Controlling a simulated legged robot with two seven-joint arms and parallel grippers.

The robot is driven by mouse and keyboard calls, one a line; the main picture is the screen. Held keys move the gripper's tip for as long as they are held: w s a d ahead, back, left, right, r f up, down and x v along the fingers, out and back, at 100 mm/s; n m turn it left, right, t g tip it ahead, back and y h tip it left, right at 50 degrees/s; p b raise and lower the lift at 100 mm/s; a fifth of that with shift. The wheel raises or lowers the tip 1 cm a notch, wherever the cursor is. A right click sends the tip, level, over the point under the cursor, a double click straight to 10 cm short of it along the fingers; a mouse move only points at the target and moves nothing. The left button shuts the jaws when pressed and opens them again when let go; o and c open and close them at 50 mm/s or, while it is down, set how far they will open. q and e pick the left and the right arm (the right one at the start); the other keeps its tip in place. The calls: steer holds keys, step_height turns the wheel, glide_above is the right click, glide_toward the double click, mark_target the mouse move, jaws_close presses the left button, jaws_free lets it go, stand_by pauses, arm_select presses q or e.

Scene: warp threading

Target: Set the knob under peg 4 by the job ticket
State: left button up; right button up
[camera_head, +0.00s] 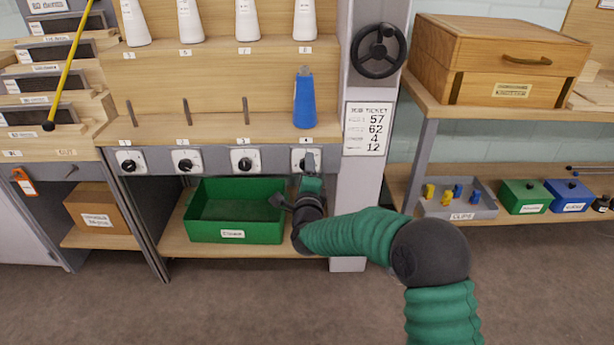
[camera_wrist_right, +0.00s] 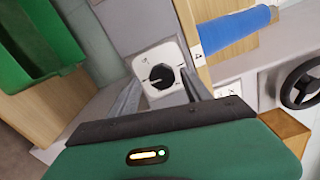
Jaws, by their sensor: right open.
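The knob under peg 4 (camera_wrist_right: 160,76) is a black dial on a white plate; in the head view its plate (camera_head: 298,156) is partly hidden by my right gripper (camera_head: 308,163). In the right wrist view my right gripper (camera_wrist_right: 160,95) is open, its two fingers on either side of the knob's plate. I cannot tell if they touch the knob. A blue cone (camera_head: 304,100) stands on peg 4 above it. The job ticket (camera_head: 367,129) on the grey post reads 57, 62, 4 and 12, with small labels I cannot read. My left gripper is not in view.
Knobs (camera_head: 131,161), (camera_head: 187,160) and (camera_head: 245,160) sit under the other pegs, which are bare. A green bin (camera_head: 234,210) stands on the shelf below. A black handwheel (camera_head: 379,50) is on the post. A grey clip tray (camera_head: 458,199) lies at the right.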

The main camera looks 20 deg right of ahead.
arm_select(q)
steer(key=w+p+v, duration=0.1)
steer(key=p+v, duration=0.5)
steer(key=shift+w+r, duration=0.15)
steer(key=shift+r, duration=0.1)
arm_select(e)
steer(key=v, duration=1.6)
steer(key=shift+s, duration=0.35)
steer(key=shift+a, duration=0.1)
